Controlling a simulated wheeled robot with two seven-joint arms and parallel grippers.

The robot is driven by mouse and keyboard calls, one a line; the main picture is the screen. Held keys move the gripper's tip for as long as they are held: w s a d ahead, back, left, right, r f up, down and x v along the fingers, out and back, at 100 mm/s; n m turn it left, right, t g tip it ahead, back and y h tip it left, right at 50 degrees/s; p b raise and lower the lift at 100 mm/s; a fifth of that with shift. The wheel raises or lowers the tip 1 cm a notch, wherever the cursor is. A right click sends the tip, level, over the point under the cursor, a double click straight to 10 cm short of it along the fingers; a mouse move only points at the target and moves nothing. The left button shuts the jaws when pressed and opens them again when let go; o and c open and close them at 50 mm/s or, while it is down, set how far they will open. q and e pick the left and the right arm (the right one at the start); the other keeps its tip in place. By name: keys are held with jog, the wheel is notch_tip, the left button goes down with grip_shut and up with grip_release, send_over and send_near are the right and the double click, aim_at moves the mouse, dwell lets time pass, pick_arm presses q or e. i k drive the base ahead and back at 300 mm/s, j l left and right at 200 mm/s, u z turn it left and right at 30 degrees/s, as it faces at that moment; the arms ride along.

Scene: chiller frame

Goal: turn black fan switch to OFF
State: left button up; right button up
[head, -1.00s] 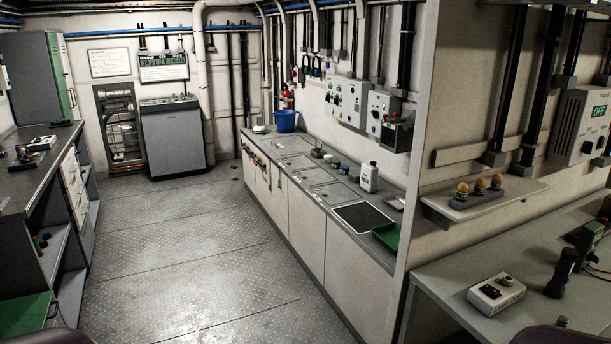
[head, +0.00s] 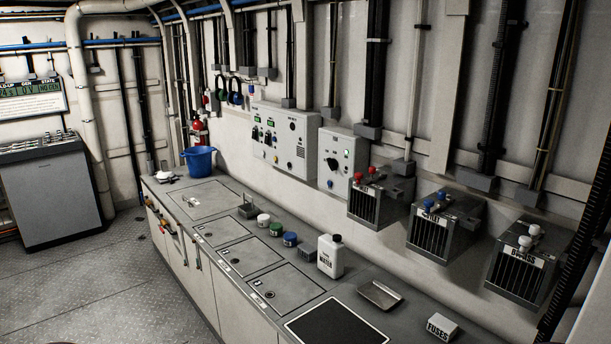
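Neither of my grippers is in view.
The long grey counter (head: 215,215) under the panels holds a blue bucket (head: 200,161), small jars, a white bottle (head: 330,255), a metal tray (head: 380,294) and a fuses box (head: 442,327). Vented boxes (head: 445,225) jut from the wall at right. Floor (head: 95,285) is clear at left.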

aim_at(334, 163)
jog(key=k+j+z, duration=0.15)
jog(key=z, duration=0.25)
jog(key=k+z, duration=0.35)
jog(key=i+j+z, duration=0.45)
jog(key=j, duration=0.15)
jog(key=j+z, duration=0.25)
jog(key=i+j+z, duration=0.25)
jog(key=j, duration=0.25)
jog(key=j+z, duration=0.45)
jog(key=j, duration=0.3)
